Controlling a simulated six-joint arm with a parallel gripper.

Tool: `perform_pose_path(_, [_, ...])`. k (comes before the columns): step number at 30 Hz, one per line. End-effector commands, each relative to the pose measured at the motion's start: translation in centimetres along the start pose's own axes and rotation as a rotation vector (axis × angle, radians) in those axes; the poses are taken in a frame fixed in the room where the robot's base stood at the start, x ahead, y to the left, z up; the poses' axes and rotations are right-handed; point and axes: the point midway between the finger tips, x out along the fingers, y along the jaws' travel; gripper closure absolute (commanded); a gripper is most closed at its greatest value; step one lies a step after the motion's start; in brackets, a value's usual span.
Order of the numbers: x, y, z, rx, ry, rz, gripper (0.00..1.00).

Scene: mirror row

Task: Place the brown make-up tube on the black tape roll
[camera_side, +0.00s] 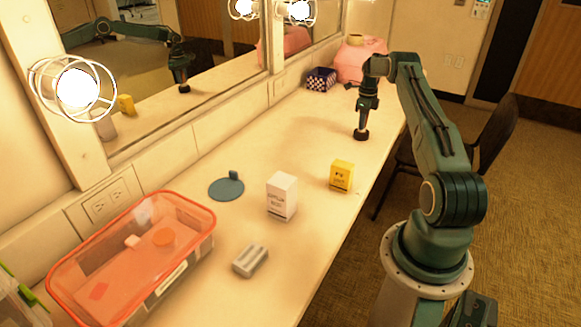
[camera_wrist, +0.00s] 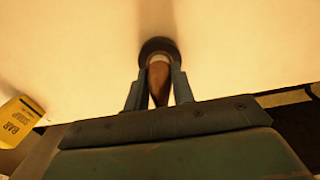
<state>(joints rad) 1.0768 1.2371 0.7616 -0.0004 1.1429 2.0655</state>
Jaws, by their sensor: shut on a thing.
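My gripper (camera_side: 364,112) points down over the far right part of the counter. In the wrist view its two fingers (camera_wrist: 159,76) are shut on the brown make-up tube (camera_wrist: 159,86), which has a pale band near its far end. The black tape roll (camera_side: 361,135) lies on the counter directly below my gripper. It also shows in the wrist view (camera_wrist: 157,45), as a dark round shape behind the tube's far end. The tube looks upright and lined up with the roll. I cannot tell whether the two touch. The fingers hide part of the tube.
A yellow box (camera_side: 341,176), a white box (camera_side: 282,197), a grey object (camera_side: 250,260) and a blue-grey disc (camera_side: 226,189) stand nearer. An orange-rimmed bin (camera_side: 205,254) is at front left. A checkered box (camera_side: 321,79) and pink case (camera_side: 358,62) stand behind. Mirrors line the left wall.

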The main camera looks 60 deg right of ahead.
Motion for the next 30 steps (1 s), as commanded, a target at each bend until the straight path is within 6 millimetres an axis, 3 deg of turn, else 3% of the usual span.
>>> perform_pose_path(8, [0.3,0.0,0.0,0.0,0.0,0.0,0.97])
perform_pose_path(9, [0.3,0.0,0.0,0.0,0.0,0.0,0.68])
perform_pose_path(12, [0.3,0.0,0.0,0.0,0.0,0.0,0.54])
perform_pose_path(23, [0.1,0.0,0.0,0.0,0.0,-0.001,0.54])
perform_pose_path(30, [-1.6,-0.1,0.0,0.0,-0.001,-0.002,0.54])
